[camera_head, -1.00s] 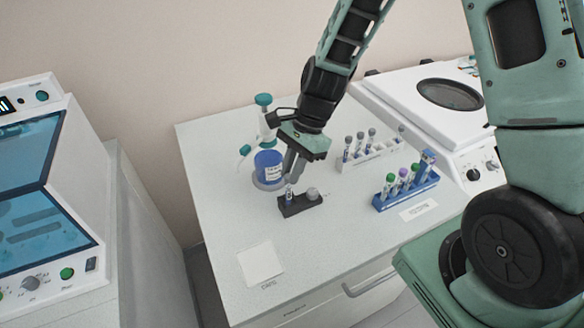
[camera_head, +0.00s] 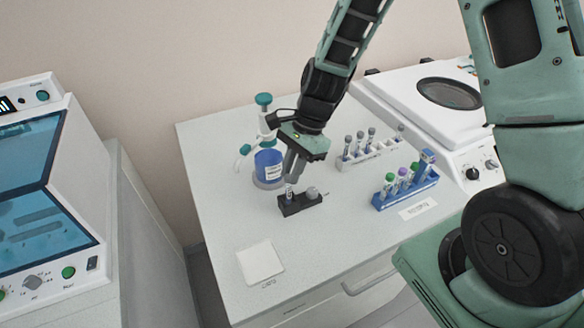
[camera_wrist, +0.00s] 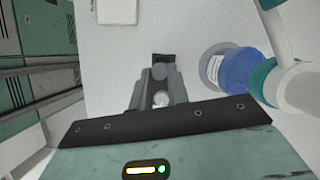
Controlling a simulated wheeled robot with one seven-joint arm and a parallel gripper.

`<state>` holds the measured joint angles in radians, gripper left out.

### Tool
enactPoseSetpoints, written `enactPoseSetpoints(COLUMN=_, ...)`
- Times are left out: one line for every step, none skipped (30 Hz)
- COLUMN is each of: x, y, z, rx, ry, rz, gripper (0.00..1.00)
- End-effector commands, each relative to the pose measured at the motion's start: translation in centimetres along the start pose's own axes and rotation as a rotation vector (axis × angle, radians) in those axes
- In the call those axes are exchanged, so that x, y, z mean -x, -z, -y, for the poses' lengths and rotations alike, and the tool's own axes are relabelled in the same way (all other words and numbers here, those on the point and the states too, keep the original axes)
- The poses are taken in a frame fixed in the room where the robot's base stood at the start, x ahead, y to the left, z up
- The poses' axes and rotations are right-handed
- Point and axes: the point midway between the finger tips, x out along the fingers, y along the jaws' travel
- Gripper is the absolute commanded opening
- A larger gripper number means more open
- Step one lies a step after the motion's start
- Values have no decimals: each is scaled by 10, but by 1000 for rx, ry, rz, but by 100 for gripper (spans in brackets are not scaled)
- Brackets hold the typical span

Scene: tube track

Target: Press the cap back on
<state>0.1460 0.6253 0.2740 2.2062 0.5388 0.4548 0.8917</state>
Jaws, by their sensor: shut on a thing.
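A small black holder (camera_head: 303,206) stands on the bench. A short tube (camera_head: 288,195) is upright in its left part and a grey rounded knob (camera_head: 312,191) is at its right. My gripper (camera_head: 291,179) points down over the tube, its fingers closed at the tube's top. In the wrist view the fingers (camera_wrist: 160,100) close on a small pale round thing, apparently the cap (camera_wrist: 161,99). The fingers hide most of it, and I cannot tell whether it is seated on the tube. The dark holder (camera_wrist: 163,58) shows just past the fingertips.
A blue bottle (camera_head: 268,165) with a teal-topped stand is close behind my gripper. A white rack (camera_head: 370,155) and a blue rack (camera_head: 408,190) of capped tubes stand to the right. A white pad (camera_head: 261,262) lies in front. The front bench area is mostly clear.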

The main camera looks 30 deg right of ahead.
Motion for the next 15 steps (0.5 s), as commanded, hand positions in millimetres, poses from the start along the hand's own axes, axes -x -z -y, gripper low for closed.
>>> enactPoseSetpoints(x=0, y=0, z=0, rx=0, ry=0, rz=0, gripper=4)
enactPoseSetpoints(x=0, y=0, z=0, rx=0, ry=0, rz=0, gripper=4)
enactPoseSetpoints(x=0, y=0, z=0, rx=0, ry=0, rz=0, gripper=4)
enactPoseSetpoints(x=0, y=0, z=0, rx=0, ry=0, rz=0, gripper=4)
enactPoseSetpoints(x=0, y=0, z=0, rx=0, ry=0, rz=0, gripper=4)
enactPoseSetpoints(x=0, y=0, z=0, rx=0, ry=0, rz=0, gripper=4)
enactPoseSetpoints(x=0, y=0, z=0, rx=0, ry=0, rz=0, gripper=4)
enactPoseSetpoints(x=-1, y=0, z=0, rx=0, ry=0, rz=0, gripper=4)
enactPoseSetpoints(x=-1, y=0, z=0, rx=0, ry=0, rz=0, gripper=4)
enactPoseSetpoints(x=-1, y=1, z=0, rx=0, ry=0, rz=0, gripper=4)
enactPoseSetpoints(x=-2, y=1, z=0, rx=0, ry=0, rz=0, gripper=4)
enactPoseSetpoints(x=-2, y=1, z=0, rx=0, ry=0, rz=0, gripper=4)
enactPoseSetpoints(x=-2, y=1, z=0, rx=0, ry=0, rz=0, gripper=4)
enactPoseSetpoints(x=-3, y=1, z=0, rx=0, ry=0, rz=0, gripper=4)
enactPoseSetpoints(x=-3, y=1, z=0, rx=0, ry=0, rz=0, gripper=4)
